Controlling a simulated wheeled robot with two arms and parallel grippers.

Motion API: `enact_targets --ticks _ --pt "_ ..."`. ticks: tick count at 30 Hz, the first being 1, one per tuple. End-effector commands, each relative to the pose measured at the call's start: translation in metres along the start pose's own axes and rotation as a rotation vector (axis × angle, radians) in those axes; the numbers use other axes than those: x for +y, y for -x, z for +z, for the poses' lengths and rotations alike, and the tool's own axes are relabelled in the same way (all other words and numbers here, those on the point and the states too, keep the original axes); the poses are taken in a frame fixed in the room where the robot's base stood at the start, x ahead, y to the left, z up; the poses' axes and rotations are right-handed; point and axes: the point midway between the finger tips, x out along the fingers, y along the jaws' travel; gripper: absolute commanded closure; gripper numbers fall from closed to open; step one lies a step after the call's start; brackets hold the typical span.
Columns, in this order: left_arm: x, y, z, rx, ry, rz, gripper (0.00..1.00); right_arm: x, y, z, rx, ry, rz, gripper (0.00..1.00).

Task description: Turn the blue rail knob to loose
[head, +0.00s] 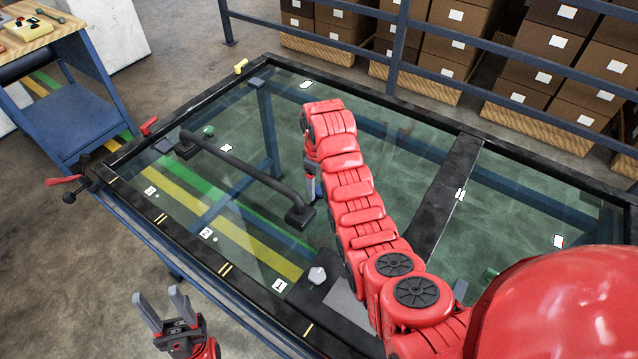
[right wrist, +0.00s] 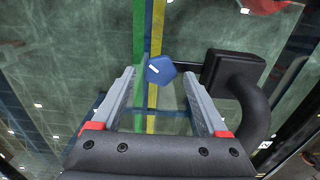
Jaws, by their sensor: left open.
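The blue rail knob (right wrist: 160,69) shows in the right wrist view as a small faceted blue cap with a slanted white mark. It lies between the tips of my right gripper (right wrist: 159,76), with a gap on each side; I cannot tell how far beyond the tips it is. The right gripper is open and empty. In the head view my right gripper (head: 312,186) points down over the glass, and I cannot make out the blue knob there. My left gripper (head: 167,304) is open and empty, off the near edge of the glass frame.
A black rail (head: 243,168) stands on the glass panel (head: 400,165); one of its feet (right wrist: 232,72) is close to my right gripper. A pale knob (head: 318,275) and a green knob (head: 208,131) are nearby. A red-handled lever (head: 63,181) sticks out at the left corner.

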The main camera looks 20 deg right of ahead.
Motion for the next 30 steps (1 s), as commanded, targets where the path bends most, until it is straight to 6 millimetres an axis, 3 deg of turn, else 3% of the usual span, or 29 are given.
enact_targets --ticks 7,11,27,30 --pt "0.000 -0.002 0.000 0.000 0.000 0.000 0.50 0.000 0.001 0.000 0.000 0.000 0.000 0.23" --pt "-0.001 -0.013 -0.002 0.000 0.000 0.000 0.50 0.000 0.013 0.000 0.000 0.000 0.000 0.23" --pt "-0.006 -0.120 -0.020 0.000 0.000 0.000 0.50 -0.001 0.132 -0.001 0.000 0.001 0.002 0.23" --pt "-0.006 -0.130 -0.022 0.000 0.000 0.000 0.50 -0.001 0.148 -0.001 -0.001 0.001 0.001 0.23"
